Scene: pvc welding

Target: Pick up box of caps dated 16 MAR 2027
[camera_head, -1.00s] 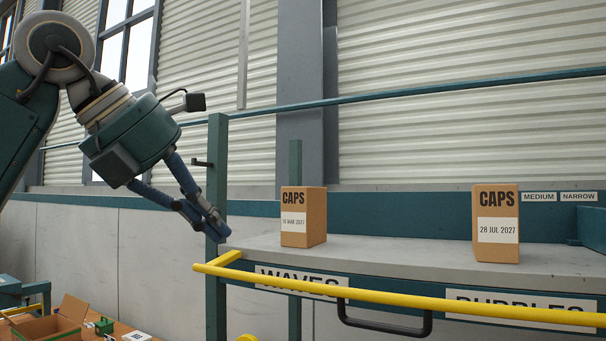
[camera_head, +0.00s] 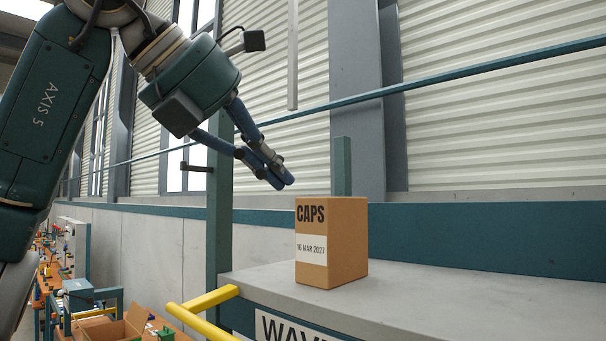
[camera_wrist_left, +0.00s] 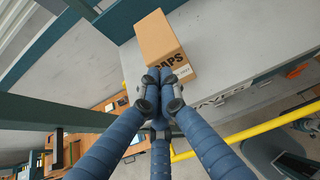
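The box of caps dated 16 MAR 2027 (camera_head: 345,245) is a brown carton standing upright on a grey shelf (camera_head: 450,300), with CAPS and a white date label on its front. My left gripper (camera_head: 280,180) is above and to the left of the box in the head view, apart from it. Its blue fingers are drawn together and hold nothing visible. In the left wrist view the closed fingertips (camera_wrist_left: 162,78) overlap the lower edge of the box (camera_wrist_left: 160,38), covering part of its lettering. My right gripper is not in view.
A green post (camera_head: 219,200) stands at the shelf's left end, behind my gripper. An open carton (camera_head: 118,325) sits on a lower workbench at the bottom left. The shelf right of the box is clear.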

